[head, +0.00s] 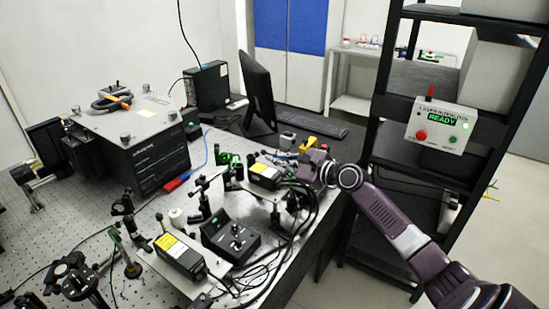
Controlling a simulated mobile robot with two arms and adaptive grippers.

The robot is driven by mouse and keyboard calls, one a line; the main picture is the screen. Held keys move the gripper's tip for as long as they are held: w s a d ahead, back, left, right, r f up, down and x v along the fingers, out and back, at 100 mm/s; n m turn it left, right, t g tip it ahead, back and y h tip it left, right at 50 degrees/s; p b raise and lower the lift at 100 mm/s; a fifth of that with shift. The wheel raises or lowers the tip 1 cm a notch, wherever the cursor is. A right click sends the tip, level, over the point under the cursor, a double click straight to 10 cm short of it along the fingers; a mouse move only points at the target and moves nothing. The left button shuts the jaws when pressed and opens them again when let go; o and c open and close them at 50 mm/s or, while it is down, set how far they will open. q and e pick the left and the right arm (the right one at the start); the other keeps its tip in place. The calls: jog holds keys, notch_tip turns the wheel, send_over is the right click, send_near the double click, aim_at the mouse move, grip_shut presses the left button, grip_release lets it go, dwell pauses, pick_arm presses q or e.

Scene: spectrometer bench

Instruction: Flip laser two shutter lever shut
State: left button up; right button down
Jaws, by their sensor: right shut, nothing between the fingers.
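Two black laser boxes with yellow labels are on the bench: a nearer one (183,257) at front centre and a farther one (264,176). I cannot read which is laser two. No shutter lever can be made out clearly at this size. My right gripper (281,160) reaches in from the right, close beside the far end of the farther laser box. It is shut and empty. Its fingertips are small and hard to separate from the parts around them, so I cannot tell whether they touch anything. My left gripper is not in view.
A black control box (231,239) with knobs sits between the lasers, with loose black cables at the bench's right edge. Optic mounts (75,278) crowd the left front. A large black instrument (130,140) stands behind. A rack with a READY panel (440,124) stands right.

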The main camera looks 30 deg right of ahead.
jog(key=shift+r+n, duration=0.25)
jog(key=shift+n, duration=0.15)
jog(key=n, duration=0.1)
jog(key=a+r+n+t, duration=0.1)
jog(key=n, duration=0.1)
jog(key=r+n+h, duration=0.1)
jog(key=n, duration=0.1)
jog(key=shift+s+a+r+t+p, duration=0.1)
jog(key=shift+s+a+t+p, duration=0.2)
jog(key=shift+s+a, duration=0.1)
jog(key=n, duration=0.1)
jog(key=n+b, duration=0.1)
jog(key=a+n, duration=0.1)
jog(key=shift+s+a+r+t, duration=0.1)
jog(key=shift+s+r+t, duration=0.15)
jog(key=shift+r+t, duration=0.1)
jog(key=shift+r+n, duration=0.1)
jog(key=shift+n, duration=0.2)
